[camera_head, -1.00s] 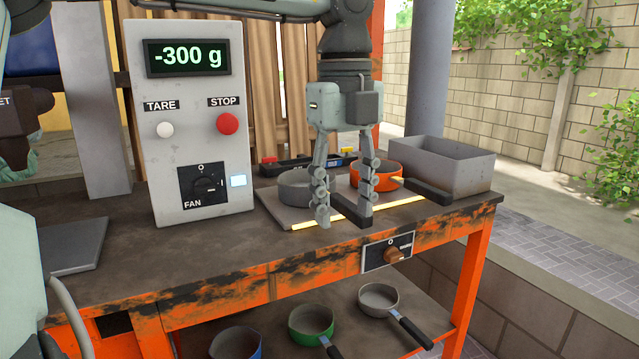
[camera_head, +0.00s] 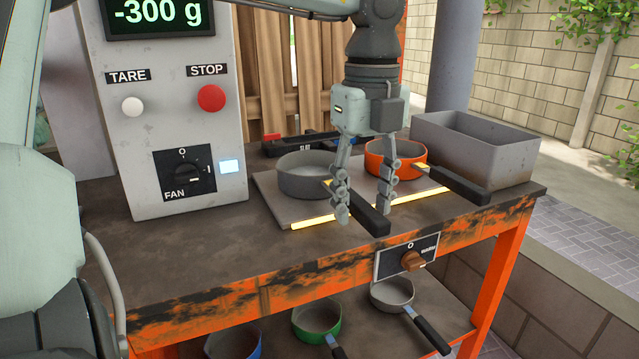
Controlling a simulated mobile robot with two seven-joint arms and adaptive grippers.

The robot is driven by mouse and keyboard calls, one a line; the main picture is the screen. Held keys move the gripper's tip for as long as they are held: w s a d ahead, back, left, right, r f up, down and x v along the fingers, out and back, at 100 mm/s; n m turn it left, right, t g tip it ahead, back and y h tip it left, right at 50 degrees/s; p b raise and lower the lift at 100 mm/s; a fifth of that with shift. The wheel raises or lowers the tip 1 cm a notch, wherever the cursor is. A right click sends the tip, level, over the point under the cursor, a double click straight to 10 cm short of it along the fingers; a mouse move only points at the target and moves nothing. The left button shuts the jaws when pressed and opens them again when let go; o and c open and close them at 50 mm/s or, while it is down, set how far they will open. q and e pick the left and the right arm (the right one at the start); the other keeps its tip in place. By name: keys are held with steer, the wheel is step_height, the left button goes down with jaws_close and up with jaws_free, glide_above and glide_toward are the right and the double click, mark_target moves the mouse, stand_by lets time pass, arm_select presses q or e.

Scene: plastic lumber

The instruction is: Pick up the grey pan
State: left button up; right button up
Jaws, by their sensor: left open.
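A grey pan (camera_head: 300,178) stands upright on a flat plate (camera_head: 268,190) on the workbench. Its black handle (camera_head: 368,216) points toward the front right. My left gripper (camera_head: 364,211) comes down from above with its fingers apart. The fingers appear to be on either side of the handle; I cannot tell whether they touch it. A second grey pan (camera_head: 390,295) with a black handle sits on the lower shelf. My right gripper is not in view.
The control panel (camera_head: 170,90) reads -300 g. Green (camera_head: 316,317) and blue (camera_head: 233,343) pans are on the shelf. The bench front is clear.

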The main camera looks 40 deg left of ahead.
arm_select(q)
steer(key=shift+f, duration=1.5)
steer(key=shift+c, duration=0.6)
jaws_close()
